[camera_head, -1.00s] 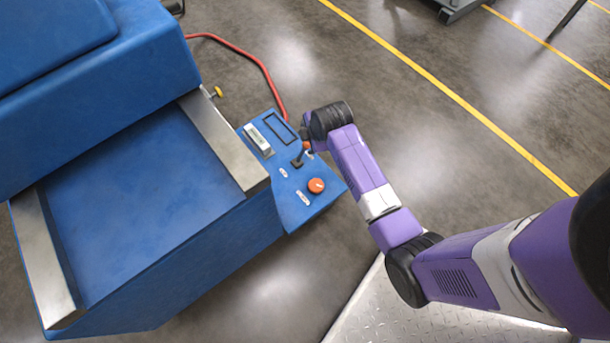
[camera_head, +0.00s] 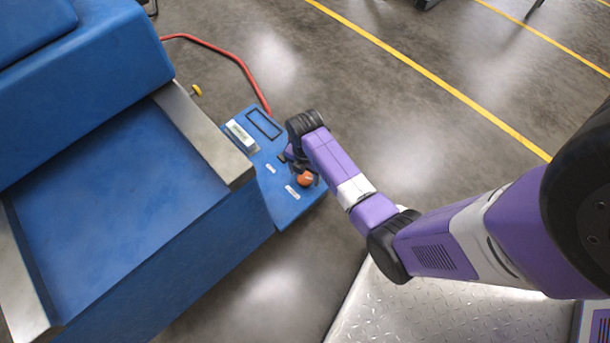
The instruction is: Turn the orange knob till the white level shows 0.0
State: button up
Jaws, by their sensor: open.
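The orange knob (camera_head: 305,180) sits near the front right of the sloping blue control panel. My gripper (camera_head: 304,173) points down at the knob, with its dark fingers close about the knob's upper edge. The fingers are open. I cannot tell whether they touch the knob, as the gripper and wrist partly cover it. The white level (camera_head: 243,137) is a small pale box near the panel's upper left edge. Its reading is too small to make out.
The blue control panel (camera_head: 285,213) juts from a big blue machine (camera_head: 120,190) with grey metal rails. White labels and a dark rectangular frame (camera_head: 263,124) are on the panel. A red hose (camera_head: 235,60) runs behind it.

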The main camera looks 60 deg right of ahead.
jog(key=shift+f, duration=0.5)
jog(key=shift+c, duration=0.2)
jog(key=c, duration=1.3)
